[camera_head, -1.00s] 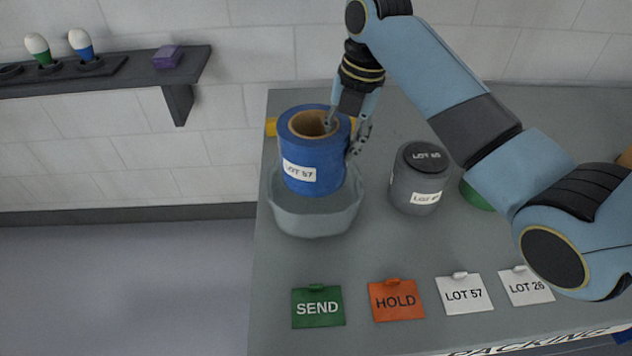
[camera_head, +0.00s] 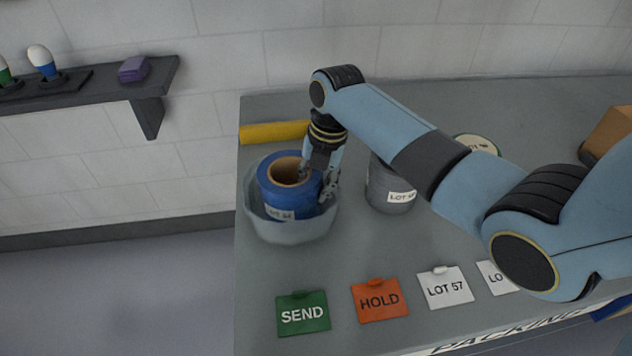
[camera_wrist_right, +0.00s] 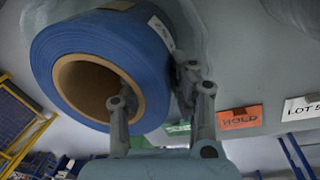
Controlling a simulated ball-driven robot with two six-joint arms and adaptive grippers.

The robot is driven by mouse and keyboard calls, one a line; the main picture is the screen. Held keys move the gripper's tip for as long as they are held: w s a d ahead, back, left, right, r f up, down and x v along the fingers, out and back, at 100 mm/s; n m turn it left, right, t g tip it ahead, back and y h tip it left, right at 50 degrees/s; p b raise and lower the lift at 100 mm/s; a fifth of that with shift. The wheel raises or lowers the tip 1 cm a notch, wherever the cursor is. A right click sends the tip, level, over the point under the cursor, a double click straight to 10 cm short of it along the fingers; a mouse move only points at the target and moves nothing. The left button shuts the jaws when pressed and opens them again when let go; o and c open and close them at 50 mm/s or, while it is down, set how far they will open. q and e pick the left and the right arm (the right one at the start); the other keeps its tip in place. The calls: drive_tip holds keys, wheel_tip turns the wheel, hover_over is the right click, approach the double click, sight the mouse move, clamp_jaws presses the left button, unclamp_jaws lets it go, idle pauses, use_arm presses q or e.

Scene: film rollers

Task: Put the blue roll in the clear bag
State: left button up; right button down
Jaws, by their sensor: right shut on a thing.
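The blue roll (camera_head: 287,189) has a brown cardboard core and a white lot label. It sits upright inside the clear bag (camera_head: 289,230), whose pale, open rim surrounds its lower part. My right gripper (camera_head: 316,185) is shut on the roll's wall, one finger in the core and one outside. The right wrist view also shows the blue roll (camera_wrist_right: 68,58) between the fingers (camera_wrist_right: 155,100). Whether the roll touches the bag's bottom is hidden. My left gripper is not in view.
A grey lot-labelled roll (camera_head: 388,190) stands right of the bag, partly behind my arm. SEND (camera_head: 302,313), HOLD (camera_head: 379,300) and LOT 57 (camera_head: 445,288) cards lie in front. A brown box (camera_head: 609,137) is at far right.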

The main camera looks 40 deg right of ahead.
drive_tip(key=c, duration=1.4)
unclamp_jaws()
drive_tip(key=shift+r, duration=0.1)
drive_tip(key=shift+r, duration=0.3)
drive_tip(key=r, duration=0.3)
drive_tip(key=s+r, duration=0.1)
drive_tip(key=r, duration=0.3)
drive_tip(key=d+r, duration=0.1)
drive_tip(key=r, duration=0.3)
drive_tip(key=shift+s+d+r, duration=0.1)
drive_tip(key=shift+s+r, duration=0.05)
drive_tip(key=shift+s, duration=0.1)
drive_tip(key=shift+s, duration=0.1)
